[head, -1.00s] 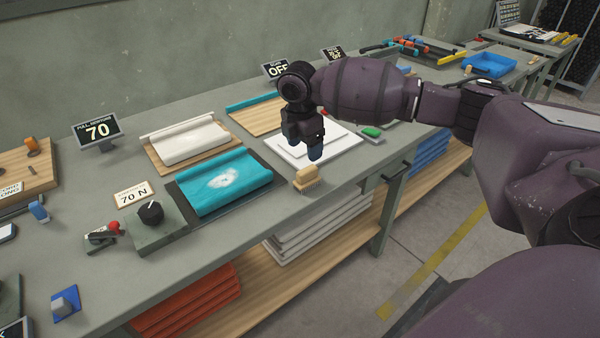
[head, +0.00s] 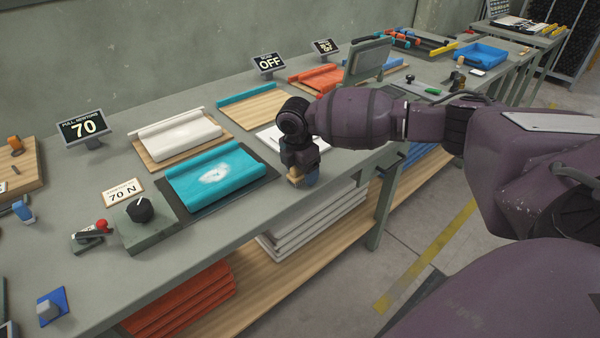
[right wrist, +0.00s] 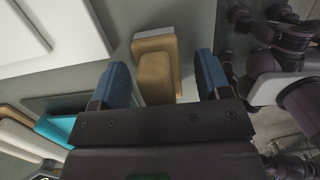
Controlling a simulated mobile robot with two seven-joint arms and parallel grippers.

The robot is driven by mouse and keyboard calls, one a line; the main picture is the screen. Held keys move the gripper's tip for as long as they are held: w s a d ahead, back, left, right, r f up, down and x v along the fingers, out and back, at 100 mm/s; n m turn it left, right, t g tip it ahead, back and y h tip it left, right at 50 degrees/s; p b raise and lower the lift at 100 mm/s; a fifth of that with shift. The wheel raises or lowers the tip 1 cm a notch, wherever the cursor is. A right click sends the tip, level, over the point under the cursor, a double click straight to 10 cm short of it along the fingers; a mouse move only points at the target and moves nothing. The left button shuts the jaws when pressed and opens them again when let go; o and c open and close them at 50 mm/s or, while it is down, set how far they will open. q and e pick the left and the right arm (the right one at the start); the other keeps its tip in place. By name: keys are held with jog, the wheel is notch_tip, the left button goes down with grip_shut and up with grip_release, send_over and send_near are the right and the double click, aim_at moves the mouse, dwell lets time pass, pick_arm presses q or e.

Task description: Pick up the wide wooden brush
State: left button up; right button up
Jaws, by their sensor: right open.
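The wide wooden brush (head: 293,179) is at the front edge of the bench, mostly hidden behind my right gripper (head: 303,179). In the right wrist view the brush (right wrist: 155,66) shows its tan wooden body and a pale strip along its edge. My right gripper (right wrist: 163,76) is open there, with one blue fingertip on each side of the brush. A gap shows between the brush and each finger. I cannot tell whether the fingertips reach down to its level. My left gripper is not in view.
A teal sheet on a dark mat (head: 262,155) lies left of the gripper. White boards (head: 268,137) lie behind it, partly hidden by my arm. A knob box (head: 146,224) and a red-tipped lever (head: 100,225) stand further left. The bench's front edge is close by.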

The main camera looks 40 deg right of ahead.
jog(key=shift+r, duration=0.1)
jog(key=shift+c, duration=1.1)
jog(key=c, duration=0.8)
jog(key=shift+r, duration=0.55)
jog(key=shift+r+p, duration=1.55)
jog(key=shift+r, duration=7.95)
